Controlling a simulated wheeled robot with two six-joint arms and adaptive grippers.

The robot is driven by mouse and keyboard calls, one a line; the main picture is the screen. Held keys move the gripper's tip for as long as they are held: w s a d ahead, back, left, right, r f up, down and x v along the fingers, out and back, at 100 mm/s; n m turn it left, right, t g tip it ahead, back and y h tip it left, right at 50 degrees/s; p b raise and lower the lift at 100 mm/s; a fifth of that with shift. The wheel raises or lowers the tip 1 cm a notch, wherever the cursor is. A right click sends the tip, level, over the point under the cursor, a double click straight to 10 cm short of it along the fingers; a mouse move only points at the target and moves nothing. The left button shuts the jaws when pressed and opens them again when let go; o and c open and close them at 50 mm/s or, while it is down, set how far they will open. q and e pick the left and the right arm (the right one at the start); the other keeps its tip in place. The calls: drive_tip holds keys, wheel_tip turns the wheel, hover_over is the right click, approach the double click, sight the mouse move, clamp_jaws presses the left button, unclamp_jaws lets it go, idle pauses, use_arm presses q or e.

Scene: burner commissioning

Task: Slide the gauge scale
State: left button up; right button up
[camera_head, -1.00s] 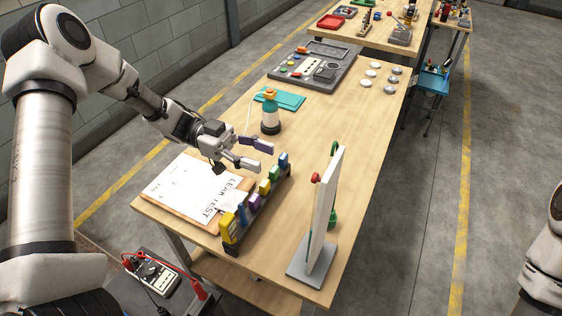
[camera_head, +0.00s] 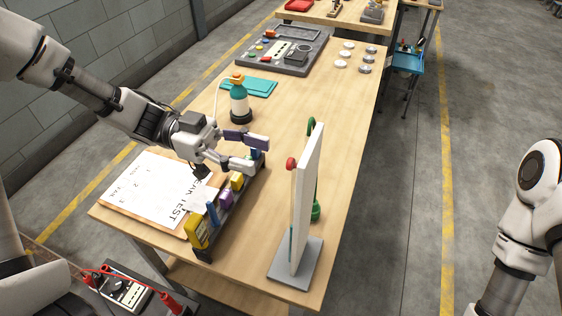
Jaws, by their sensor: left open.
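An upright white board (camera_head: 309,195) stands on a grey base (camera_head: 294,263) near the table's front right. I see it nearly edge-on, so any scale markings on its face are hidden. A red knob (camera_head: 291,163) is at its left edge, and a green tube (camera_head: 316,210) shows behind it. My left gripper (camera_head: 258,154) is open and empty, with its fingers pointing right toward the board. It is left of the red knob, apart from it, over the far end of the coloured rack. My right arm shows at the right edge, but its gripper is out of view.
A rack of coloured blocks (camera_head: 226,210) lies between the clipboard (camera_head: 150,190) and the board. A teal bottle (camera_head: 239,105) stands behind my left gripper. A grey panel (camera_head: 285,50) and several small discs are farther back. The table right of the bottle is clear.

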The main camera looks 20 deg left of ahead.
sight(288, 162)
use_arm(q)
drive_tip(key=d, duration=0.3)
drive_tip(key=w+d, duration=0.1)
drive_tip(key=d, duration=0.1)
drive_tip(key=shift+d+f, duration=0.2)
drive_tip(key=shift+f, duration=0.05)
drive_tip(key=shift+d, duration=0.2)
drive_tip(key=shift+s+r, duration=0.2)
drive_tip(key=shift+s, duration=0.3)
drive_tip(key=shift+w+f, duration=0.1)
drive_tip(key=c, duration=0.8)
drive_tip(key=shift+w, duration=0.15)
clamp_jaws()
drive_tip(key=shift+p, duration=0.35)
